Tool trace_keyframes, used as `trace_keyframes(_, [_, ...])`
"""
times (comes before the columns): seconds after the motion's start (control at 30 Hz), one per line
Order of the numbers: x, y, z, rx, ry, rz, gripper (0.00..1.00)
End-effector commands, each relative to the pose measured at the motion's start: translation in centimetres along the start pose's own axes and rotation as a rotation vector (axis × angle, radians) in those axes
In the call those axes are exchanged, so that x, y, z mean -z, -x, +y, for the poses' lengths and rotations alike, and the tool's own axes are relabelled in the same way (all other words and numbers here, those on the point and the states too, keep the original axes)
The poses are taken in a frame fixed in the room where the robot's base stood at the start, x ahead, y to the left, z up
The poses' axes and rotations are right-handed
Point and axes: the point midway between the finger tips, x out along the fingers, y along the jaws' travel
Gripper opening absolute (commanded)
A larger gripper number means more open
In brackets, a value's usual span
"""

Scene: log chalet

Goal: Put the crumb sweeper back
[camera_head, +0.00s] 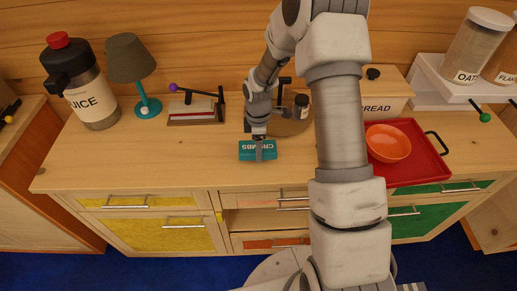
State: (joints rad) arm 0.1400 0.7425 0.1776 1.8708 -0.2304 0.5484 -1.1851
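The crumb sweeper (245,151) is a small teal block lettered "CRUMBS", at the front middle of the wooden counter (190,160). My gripper (259,149) points down at it, with one grey finger across the front of its label. The other finger is hidden. I cannot tell whether the fingers press on the sweeper, or whether it rests on the counter or hangs just above it.
Behind my gripper stands a round wooden board (290,126) with a small dark jar (301,106). A juice jug (87,95), teal lamp (147,107) and slicer-like device (195,112) stand left. A red tray (418,172) with an orange bowl (387,142) is right. An open compartment (262,220) shows below.

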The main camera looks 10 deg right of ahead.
Motion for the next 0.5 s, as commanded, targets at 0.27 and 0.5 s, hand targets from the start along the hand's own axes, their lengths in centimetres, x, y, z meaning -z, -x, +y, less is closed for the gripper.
trace_keyframes(0.27, [-0.1, -1.4, 0.1, -0.002, 0.000, 0.000, 0.25])
trace_keyframes(0.5, [-0.1, -1.7, 0.0, -0.001, 0.000, 0.000, 0.84])
